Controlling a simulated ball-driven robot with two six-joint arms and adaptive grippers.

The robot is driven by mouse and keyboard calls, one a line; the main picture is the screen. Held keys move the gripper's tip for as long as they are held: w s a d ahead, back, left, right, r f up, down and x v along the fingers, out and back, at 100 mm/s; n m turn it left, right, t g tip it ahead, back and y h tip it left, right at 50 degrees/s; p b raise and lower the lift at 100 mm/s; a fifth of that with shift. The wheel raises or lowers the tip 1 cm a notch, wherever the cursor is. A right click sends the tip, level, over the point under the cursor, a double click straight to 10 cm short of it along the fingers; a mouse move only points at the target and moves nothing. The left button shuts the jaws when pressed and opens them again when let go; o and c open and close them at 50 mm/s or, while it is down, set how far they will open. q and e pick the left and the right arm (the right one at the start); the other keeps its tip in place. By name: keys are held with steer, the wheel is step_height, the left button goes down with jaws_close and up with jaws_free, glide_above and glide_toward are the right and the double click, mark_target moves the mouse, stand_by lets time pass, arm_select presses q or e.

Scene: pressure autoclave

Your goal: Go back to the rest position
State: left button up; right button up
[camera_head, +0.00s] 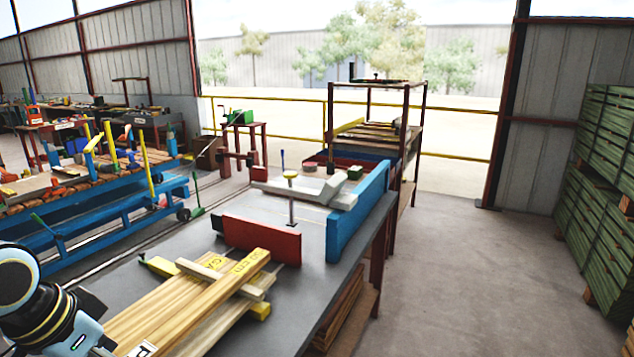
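A part of my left arm (45,305), black with pale blue and white shells, shows at the lower left corner. It is beside the near end of a grey-topped workbench (105,285). The fingers of my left gripper are not visible. My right arm and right gripper are not in the picture. No autoclave can be made out.
Wooden planks (175,305) lie stacked on the workbench. Behind them stand a red block (262,240) and a blue guard (355,215). The concrete floor (480,270) between is clear.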

arm_select(q)
steer(key=s+d+r+n+y, duration=0.1)
steer(key=s+d+n, duration=0.1)
steer(key=s, duration=0.7)
steer(key=s+d+r+n+y, duration=0.1)
steer(key=s, duration=0.8)
step_height(320, 180, down, 38)
steer(key=s+a+g+b, duration=0.2)
steer(key=s+a+b, duration=0.1)
steer(key=b, duration=0.7)
steer(key=s+f+g+b, duration=0.1)
steer(key=s+f+b, duration=0.5)
steer(key=s+f, duration=1.1)
step_height(320, 180, down, 4)
steer(key=shift+s+a+r+n, duration=0.1)
steer(key=shift+s+a+n, duration=0.15)
steer(key=shift+n, duration=0.15)
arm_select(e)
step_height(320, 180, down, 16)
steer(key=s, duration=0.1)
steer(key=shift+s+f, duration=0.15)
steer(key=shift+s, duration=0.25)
